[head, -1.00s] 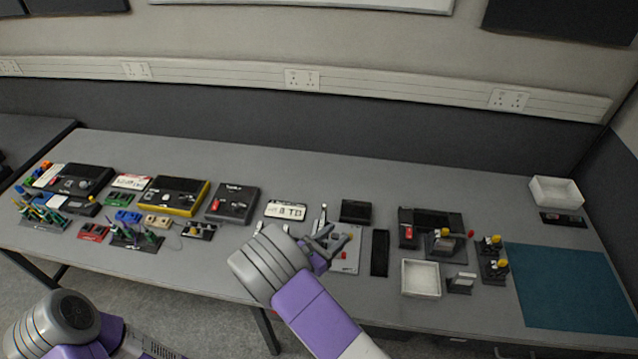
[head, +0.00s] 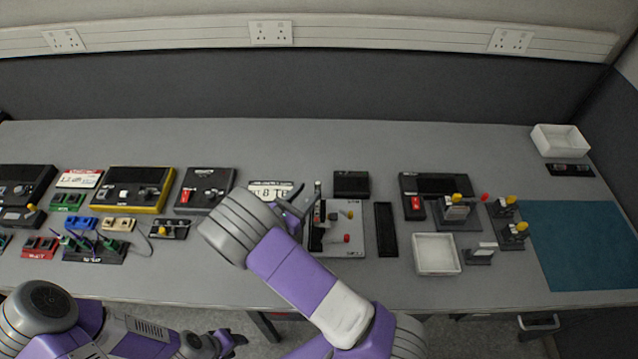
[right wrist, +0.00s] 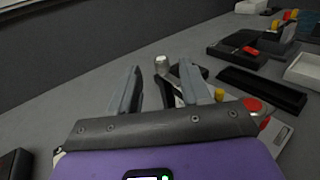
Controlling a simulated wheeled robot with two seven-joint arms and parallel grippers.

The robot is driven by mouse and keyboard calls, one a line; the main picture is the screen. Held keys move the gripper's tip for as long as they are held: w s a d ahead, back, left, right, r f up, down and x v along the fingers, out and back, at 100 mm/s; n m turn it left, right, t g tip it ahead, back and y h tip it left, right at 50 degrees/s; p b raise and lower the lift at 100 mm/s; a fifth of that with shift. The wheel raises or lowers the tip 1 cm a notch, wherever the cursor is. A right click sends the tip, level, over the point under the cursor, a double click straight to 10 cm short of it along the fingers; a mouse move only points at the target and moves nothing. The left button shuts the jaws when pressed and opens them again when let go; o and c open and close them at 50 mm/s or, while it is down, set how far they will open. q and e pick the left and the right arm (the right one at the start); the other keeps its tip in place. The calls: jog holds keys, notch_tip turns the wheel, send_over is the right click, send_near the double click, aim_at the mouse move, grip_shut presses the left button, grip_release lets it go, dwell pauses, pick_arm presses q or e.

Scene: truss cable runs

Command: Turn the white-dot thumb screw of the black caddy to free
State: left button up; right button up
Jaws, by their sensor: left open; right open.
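A light grey panel (head: 350,238) lies mid-table with a black part, a silver-topped lever (head: 317,190), and yellow and red knobs. I cannot tell which black unit is the caddy, and no white dot is readable. My right gripper (head: 297,196) is open at the panel's left edge, above the table. In the right wrist view, the silver-topped black lever (right wrist: 162,66) shows beyond and between the open fingers (right wrist: 160,88), with no visible grip on it. My left gripper (head: 228,342) is open and empty low in the picture, off the table's front edge.
A black strip (head: 386,230) and white tray (head: 436,254) lie right of the panel. Black stands with yellow knobs (head: 455,212) and a teal mat (head: 585,245) are further right. Several boxes, including a yellow-edged one (head: 138,190), crowd the left.

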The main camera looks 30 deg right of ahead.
aim_at(316, 185)
jog(key=x, duration=0.7)
jog(key=shift+w+d+f, duration=0.1)
jog(key=shift+d, duration=0.2)
grip_shut()
